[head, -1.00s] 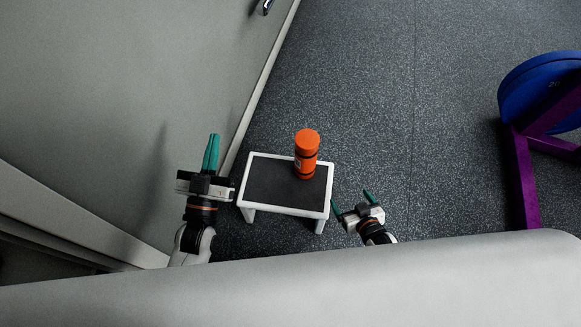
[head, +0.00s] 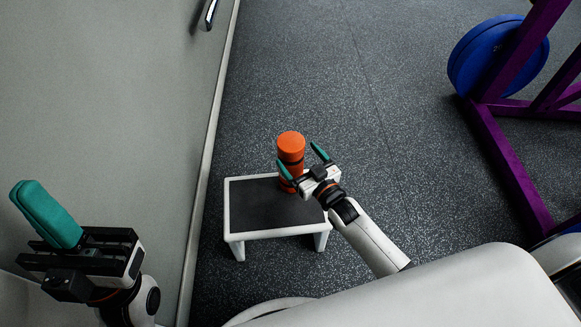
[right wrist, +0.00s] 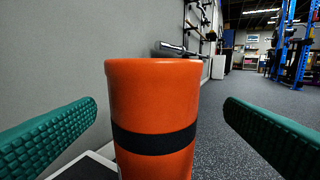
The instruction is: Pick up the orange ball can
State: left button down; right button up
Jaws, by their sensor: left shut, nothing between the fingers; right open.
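The orange ball can (head: 291,148), with black bands, stands upright on a small white step stool with a dark top (head: 250,207), near its far right corner. My right gripper (head: 301,162) is open beside the can, its green fingers pointing toward it. In the right wrist view the can (right wrist: 152,95) stands between the two spread fingers, with a gap to each side of it. My left gripper (head: 45,213) is shut and empty, raised at the far left, well away from the can.
A grey wall (head: 100,110) runs along the left, close to the stool. A purple rack (head: 508,160) with blue plates (head: 500,55) stands at the right. The speckled dark floor (head: 330,80) behind the stool is clear.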

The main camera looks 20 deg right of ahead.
jog(key=b+x, duration=0.2)
jog(key=x, duration=0.1)
jog(key=b+x, duration=0.1)
jog(key=shift+w+a+f, duration=0.25)
jog(key=shift+a+f, duration=0.05)
jog(key=shift+w+a+r, duration=0.1)
jog(key=shift+w, duration=0.3)
jog(key=c, duration=1.5)
